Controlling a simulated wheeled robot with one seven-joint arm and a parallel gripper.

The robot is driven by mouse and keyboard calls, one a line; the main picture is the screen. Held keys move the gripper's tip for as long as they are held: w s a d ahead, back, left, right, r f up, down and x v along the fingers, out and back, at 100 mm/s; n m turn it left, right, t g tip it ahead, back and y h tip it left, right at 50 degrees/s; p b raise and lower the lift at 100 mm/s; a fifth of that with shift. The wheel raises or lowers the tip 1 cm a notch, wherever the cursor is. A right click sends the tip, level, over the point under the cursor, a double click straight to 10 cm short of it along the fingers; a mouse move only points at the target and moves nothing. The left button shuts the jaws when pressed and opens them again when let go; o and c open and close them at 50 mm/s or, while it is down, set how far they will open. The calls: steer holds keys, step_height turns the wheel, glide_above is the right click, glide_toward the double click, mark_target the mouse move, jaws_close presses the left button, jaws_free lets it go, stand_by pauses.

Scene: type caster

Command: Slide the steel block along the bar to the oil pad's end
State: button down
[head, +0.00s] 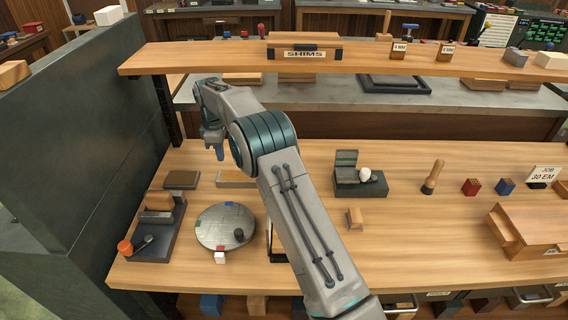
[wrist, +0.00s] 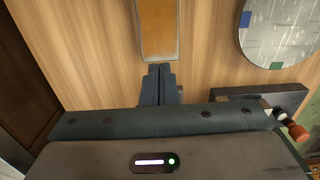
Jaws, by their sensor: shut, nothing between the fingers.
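A tan bar (head: 232,179) lies flat on the bench. Its right part is hidden behind my arm. It also shows in the wrist view (wrist: 158,28) as an orange-tan strip with a paler edge, running out of the top. A dark brown pad in a frame (head: 181,180), which looks like the oil pad, lies left of the bar, with a gap between. I cannot make out the steel block; my arm may hide it. My gripper (head: 217,152) is shut and empty, pointing down near the bar's left end. In the wrist view my fingertips (wrist: 158,70) appear just below that end.
A round grey plate (head: 225,222) with coloured marks lies in front of the bar. A dark fixture with a red knob (head: 125,247) stands to its left. A dark green block with a white ball (head: 365,174) stands right of my arm. A shelf (head: 210,58) crosses behind.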

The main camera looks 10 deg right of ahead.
steer(key=s+d+p, duration=0.1)
steer(key=s+d, duration=0.1)
steer(key=d, duration=0.8)
steer(key=s+d+p, duration=0.1)
steer(key=s+d, duration=0.1)
steer(key=d, duration=0.9)
steer(key=f, duration=0.5)
steer(key=shift+w+a+f+p, duration=0.15)
steer(key=shift+a+p, duration=0.1)
steer(key=shift+p, duration=0.05)
steer(key=shift+w+a+r, duration=0.1)
steer(key=shift+a+r, duration=0.1)
steer(key=shift+a, duration=0.3)
steer(key=shift+f, duration=0.1)
